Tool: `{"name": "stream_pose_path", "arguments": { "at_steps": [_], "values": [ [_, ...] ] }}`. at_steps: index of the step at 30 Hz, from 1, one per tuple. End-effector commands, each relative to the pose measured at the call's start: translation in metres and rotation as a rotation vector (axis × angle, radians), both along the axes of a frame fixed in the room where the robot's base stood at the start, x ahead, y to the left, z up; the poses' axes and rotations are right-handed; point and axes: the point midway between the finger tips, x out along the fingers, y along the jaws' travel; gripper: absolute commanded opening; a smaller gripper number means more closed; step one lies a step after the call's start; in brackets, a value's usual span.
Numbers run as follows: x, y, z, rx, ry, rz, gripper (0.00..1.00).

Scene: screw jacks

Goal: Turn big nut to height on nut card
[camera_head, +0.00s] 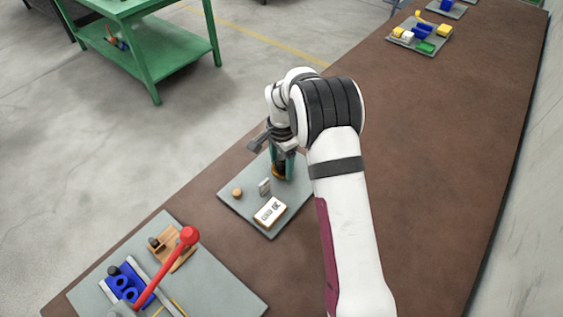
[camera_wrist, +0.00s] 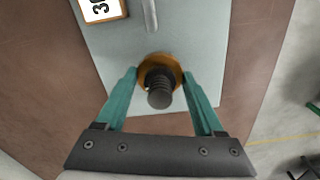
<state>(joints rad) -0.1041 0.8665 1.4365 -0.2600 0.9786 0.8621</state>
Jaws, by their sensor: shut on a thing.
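The big nut (camera_wrist: 149,68) is a round brass-orange ring on a dark threaded screw (camera_wrist: 159,92), seen nearly from above in the wrist view. My gripper (camera_wrist: 160,74) has its two teal fingers on opposite sides of the nut, shut on it. In the head view the nut (camera_head: 278,174) is a small orange patch low between the fingers, mostly hidden by my gripper. The nut card (camera_head: 270,211) is a white label on a wooden block near the plate's front corner. Its edge also shows in the wrist view (camera_wrist: 101,8), with only part of its number in frame.
The grey base plate (camera_head: 245,209) also carries a small upright grey piece (camera_head: 264,186) and a round wooden knob (camera_head: 237,192). Nearer stands another plate with a red-balled lever (camera_head: 189,236) and blue parts. The brown bench (camera_head: 430,160) is clear to the right.

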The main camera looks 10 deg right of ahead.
Motion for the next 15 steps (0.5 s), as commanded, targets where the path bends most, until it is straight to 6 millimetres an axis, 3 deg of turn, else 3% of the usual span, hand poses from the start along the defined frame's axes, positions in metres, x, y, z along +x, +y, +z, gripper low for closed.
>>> {"name": "stream_pose_path", "arguments": {
  "at_steps": [15],
  "values": [
    [-0.0003,-0.0002,-0.0017,-0.001,0.001,0.489,0.15]
  ]
}}
